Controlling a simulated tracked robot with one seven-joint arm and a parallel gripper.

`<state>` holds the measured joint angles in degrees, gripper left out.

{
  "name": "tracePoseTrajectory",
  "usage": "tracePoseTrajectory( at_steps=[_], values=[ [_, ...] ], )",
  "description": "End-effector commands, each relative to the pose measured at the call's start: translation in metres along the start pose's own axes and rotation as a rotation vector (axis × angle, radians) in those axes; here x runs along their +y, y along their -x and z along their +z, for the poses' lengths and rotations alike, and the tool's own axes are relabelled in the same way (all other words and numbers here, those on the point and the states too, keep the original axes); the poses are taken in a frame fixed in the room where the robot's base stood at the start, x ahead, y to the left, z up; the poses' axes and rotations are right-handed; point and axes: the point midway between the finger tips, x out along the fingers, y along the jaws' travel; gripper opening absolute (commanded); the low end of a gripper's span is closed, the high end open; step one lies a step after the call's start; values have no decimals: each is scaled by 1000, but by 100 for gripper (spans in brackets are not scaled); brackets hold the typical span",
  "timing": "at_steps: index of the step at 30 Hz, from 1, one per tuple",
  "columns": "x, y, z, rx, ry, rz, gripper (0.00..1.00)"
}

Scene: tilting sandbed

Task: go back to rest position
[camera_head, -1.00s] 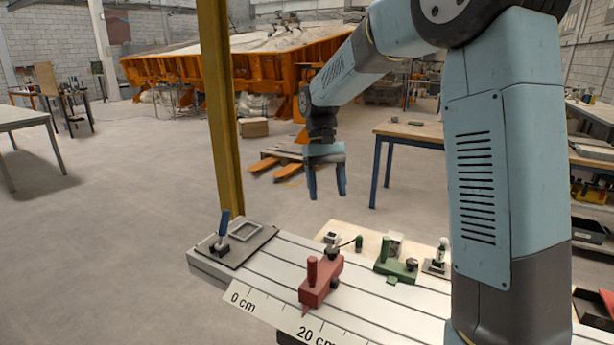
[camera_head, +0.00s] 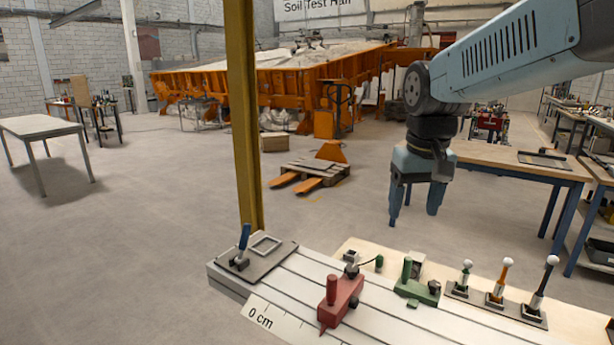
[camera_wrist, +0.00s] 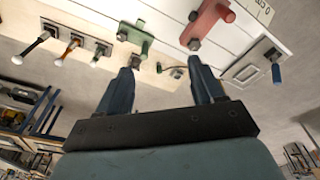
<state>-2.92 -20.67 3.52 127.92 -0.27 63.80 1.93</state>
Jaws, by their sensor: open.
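My gripper (camera_head: 414,212) hangs with its fingers pointing down in the head view, raised above the far side of the slotted workbench (camera_head: 290,283). Its two fingers are apart with nothing between them. The wrist view shows the same open fingers (camera_wrist: 160,72) with the bench beyond them. A red block with a handle (camera_head: 341,300) stands on the bench near the scale strip. A green block (camera_head: 417,285) stands to its right. Neither is touched by my gripper.
Several ball-topped levers (camera_head: 501,282) stand at the bench's right. A dark plate with a blue lever (camera_head: 243,246) lies at its left end. A yellow post (camera_head: 243,120) rises behind. A wooden table (camera_head: 515,160) stands behind my gripper.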

Motion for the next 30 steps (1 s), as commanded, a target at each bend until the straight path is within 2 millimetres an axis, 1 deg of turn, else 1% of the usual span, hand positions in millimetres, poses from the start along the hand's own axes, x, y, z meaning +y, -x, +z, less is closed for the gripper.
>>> tracePoseTrajectory(
  at_steps=[1,3,9,15,18,21,30],
  values=[
    [4,3,10,29,-8,1,67],
    [8,5,22,67,-17,1,67],
    [19,9,55,176,-44,3,67],
    [27,7,84,272,-67,3,67],
    [29,5,94,305,-74,4,67],
    [31,4,99,327,-78,5,67],
    [31,3,101,335,-80,5,67]
  ],
)
